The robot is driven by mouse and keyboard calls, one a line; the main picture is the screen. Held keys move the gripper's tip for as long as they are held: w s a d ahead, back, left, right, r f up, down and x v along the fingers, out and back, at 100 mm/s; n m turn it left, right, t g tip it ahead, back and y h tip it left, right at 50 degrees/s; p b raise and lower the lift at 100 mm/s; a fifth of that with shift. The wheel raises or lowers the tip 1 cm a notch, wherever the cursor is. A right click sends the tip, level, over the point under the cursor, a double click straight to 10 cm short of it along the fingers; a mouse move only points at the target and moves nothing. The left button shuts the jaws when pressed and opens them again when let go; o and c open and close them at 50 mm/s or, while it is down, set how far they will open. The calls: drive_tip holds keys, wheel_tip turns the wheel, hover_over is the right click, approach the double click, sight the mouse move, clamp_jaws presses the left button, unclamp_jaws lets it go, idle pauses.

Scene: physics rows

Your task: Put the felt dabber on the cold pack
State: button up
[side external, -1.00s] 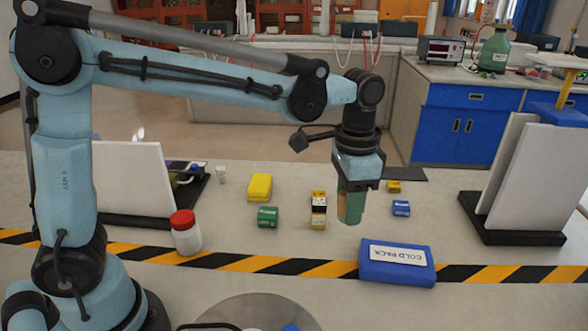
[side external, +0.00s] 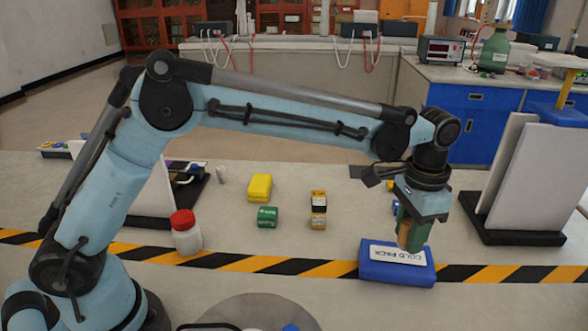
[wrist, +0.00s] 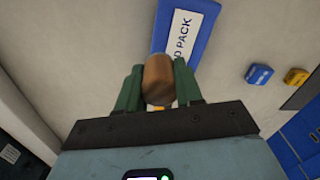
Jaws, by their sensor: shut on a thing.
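The cold pack (side external: 378,274) is a flat blue pack with a white label, lying on the table across the striped tape. In the wrist view the cold pack (wrist: 203,38) shows beyond the fingertips, partly hidden. My gripper (side external: 411,238) has green fingers and points down over the pack's back edge in the side view. The gripper (wrist: 158,88) is shut on the felt dabber (wrist: 157,76), a brown rounded piece between the fingers. Only a sliver of the dabber (side external: 404,231) shows in the side view. I cannot tell whether it touches the pack.
A white jar with a red lid (side external: 185,232), a yellow block (side external: 260,187), a green block (side external: 267,216) and a yellow-black item (side external: 318,209) stand left of the pack. A white panel on a dark base (side external: 515,232) stands at right. A blue block (wrist: 259,75) lies behind the pack.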

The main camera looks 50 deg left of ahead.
sight(399, 256)
drive_tip(key=shift+w+a+f, duration=0.45)
drive_tip(key=shift+w, duration=0.2)
drive_tip(key=shift+w+a+f, duration=0.45)
drive_tip(key=shift+w, duration=0.15)
drive_tip(key=shift+f, duration=2.05)
drive_tip(key=shift+f, duration=0.1)
drive_tip(key=o, duration=1)
